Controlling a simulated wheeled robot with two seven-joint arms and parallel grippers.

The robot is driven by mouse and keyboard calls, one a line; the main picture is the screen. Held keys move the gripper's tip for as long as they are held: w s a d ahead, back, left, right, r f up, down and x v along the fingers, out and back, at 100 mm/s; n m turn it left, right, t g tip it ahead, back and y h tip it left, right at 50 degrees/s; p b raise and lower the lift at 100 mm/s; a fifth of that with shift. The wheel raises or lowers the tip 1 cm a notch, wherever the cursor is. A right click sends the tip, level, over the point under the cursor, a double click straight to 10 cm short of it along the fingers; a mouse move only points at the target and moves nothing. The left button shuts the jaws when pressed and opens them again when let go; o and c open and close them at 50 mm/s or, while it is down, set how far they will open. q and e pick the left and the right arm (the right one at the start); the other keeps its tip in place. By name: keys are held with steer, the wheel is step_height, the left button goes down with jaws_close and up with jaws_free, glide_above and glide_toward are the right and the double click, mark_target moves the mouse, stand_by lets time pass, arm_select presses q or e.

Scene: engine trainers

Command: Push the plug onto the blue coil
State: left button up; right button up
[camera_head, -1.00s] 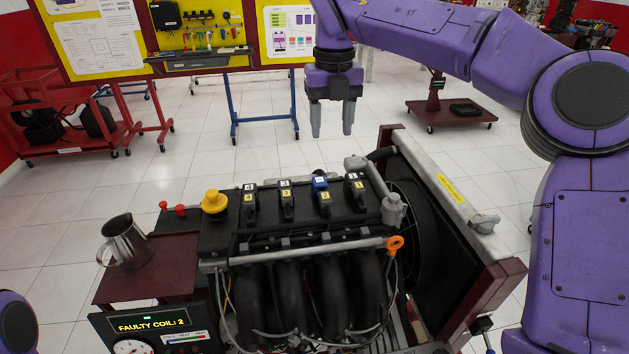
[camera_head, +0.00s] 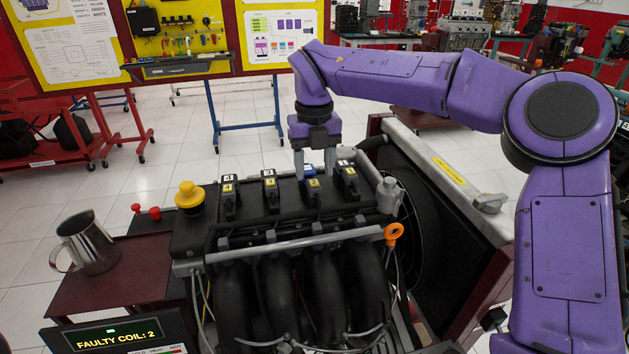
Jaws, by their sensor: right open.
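The engine (camera_head: 285,215) carries a row of several black coils along its top. The blue coil (camera_head: 308,170) is in the row, second from the right, and only a little of its blue top shows. The black plug with a yellow 2 label (camera_head: 313,187) is at the near side of the blue coil; I cannot tell whether it is fully seated. My right gripper (camera_head: 316,168) is open, pointing down just above and behind the blue coil, its fingers apart and partly overlapping it in the picture. I cannot tell whether they touch it. My left gripper is out of view.
A yellow knob (camera_head: 188,195) stands at the left end of the engine top. A steel jug (camera_head: 86,243) stands on a dark red shelf to the left, above a display reading "FAULTY COIL: 2" (camera_head: 117,333). An orange ring handle (camera_head: 394,232) stands at the engine's front right.

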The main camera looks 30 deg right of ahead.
mark_target(314, 182)
step_height(314, 182, down, 3)
steer(key=shift+f, duration=0.15)
steer(key=shift+c, duration=0.3)
